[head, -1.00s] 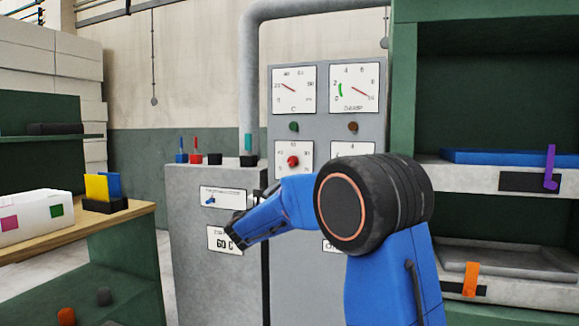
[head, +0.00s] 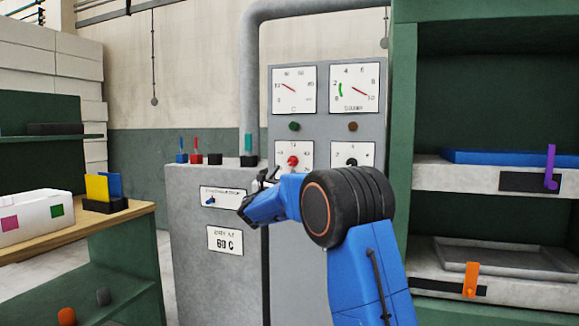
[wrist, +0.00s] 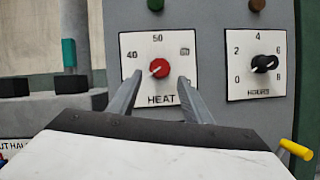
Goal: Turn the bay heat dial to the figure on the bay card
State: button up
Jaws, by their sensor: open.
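The heat dial (head: 293,161) has a red knob on a white plate on the grey panel. In the wrist view the red knob (wrist: 159,68) sits on a plate marked HEAT, with 40 at left, 50 at top and a blurred figure at right. A pale mark on the knob seems to lie toward the left; its exact reading is unclear. In the head view my gripper (head: 266,178) is left of and below the dial.
A black-knobbed hours dial (wrist: 264,63) is right of the heat dial. Two gauges (head: 293,89) sit above. A small labelled switch plate (head: 222,198) is on the cabinet. Coloured levers (head: 196,158) stand on its top. The green press (head: 403,120) stands at right.

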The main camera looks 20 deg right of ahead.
aim_at(290, 163)
jog(key=x, duration=0.7)
jog(key=shift+s, duration=0.1)
jog(key=c, duration=1.1)
jog(key=shift+o, duration=0.3)
